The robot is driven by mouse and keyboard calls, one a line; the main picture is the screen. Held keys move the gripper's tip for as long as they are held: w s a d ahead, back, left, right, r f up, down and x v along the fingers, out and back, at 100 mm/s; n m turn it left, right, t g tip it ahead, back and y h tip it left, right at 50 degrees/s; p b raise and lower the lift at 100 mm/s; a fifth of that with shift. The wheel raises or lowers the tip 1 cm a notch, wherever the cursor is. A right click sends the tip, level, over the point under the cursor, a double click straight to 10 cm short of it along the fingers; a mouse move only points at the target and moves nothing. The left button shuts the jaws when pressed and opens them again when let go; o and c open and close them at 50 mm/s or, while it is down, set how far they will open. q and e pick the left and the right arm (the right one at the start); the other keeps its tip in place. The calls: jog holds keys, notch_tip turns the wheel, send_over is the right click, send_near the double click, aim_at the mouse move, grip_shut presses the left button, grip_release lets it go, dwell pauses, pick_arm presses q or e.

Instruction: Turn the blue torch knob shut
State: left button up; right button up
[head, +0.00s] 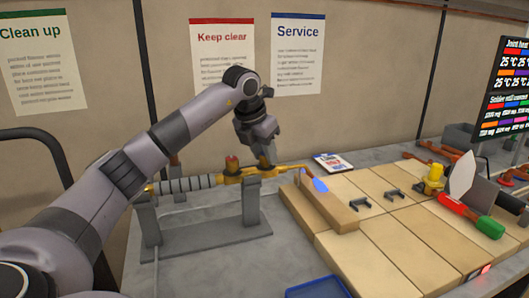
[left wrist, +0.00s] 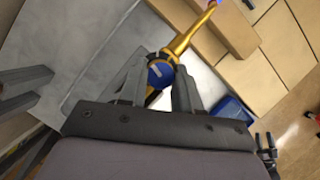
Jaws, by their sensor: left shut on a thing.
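The torch (head: 199,183) lies across a grey stand (head: 205,238), with a ribbed grey handle and a brass front. A blue flame (head: 319,185) shows at its tip. The blue knob (left wrist: 160,73), with a pale line on its face, sits between the fingers of my left gripper (left wrist: 158,84) in the left wrist view. In the head view my left gripper (head: 264,160) reaches down onto the torch and hides the blue knob. It is shut on that knob. A red knob (head: 232,163) stands on the torch to the left. My right gripper is not in view.
Tan bricks (head: 380,234) cover the bench to the right, with small dark brackets on them. A red-and-green-handled tool (head: 470,218), a yellow fitting (head: 433,178) and a label card (head: 333,163) lie there. A blue tray (head: 318,288) is at the front.

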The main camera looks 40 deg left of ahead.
pick_arm(q)
jog(key=m+h, duration=0.1)
jog(key=m, duration=0.3)
jog(key=shift+a+r+m+h, duration=0.1)
jog(key=shift+a+m+h, duration=0.05)
jog(key=shift+m+h, duration=0.2)
jog(key=m, duration=0.1)
jog(key=m+h, duration=0.1)
jog(key=m, duration=0.1)
jog(key=shift+w+m+g+h, duration=0.1)
jog(key=shift+m+g+h, duration=0.15)
jog(key=shift+g, duration=0.15)
jog(key=m+h, duration=0.1)
jog(key=m, duration=0.2)
jog(key=shift+a+m+g, duration=0.1)
jog(key=shift+m+g, duration=0.2)
jog(key=shift+g, duration=0.1)
jog(key=shift+w+m+g+h, duration=0.1)
jog(key=shift+m+g+h, duration=0.4)
jog(key=shift+m, duration=1.3)
jog(key=o, duration=1.1)
jog(key=shift+c, duration=0.2)
jog(key=shift+a, duration=0.1)
jog(key=w+v, duration=0.1)
jog(key=v, duration=0.6)
jog(key=shift+s+g+y, duration=0.3)
jog(key=shift+s, duration=0.05)
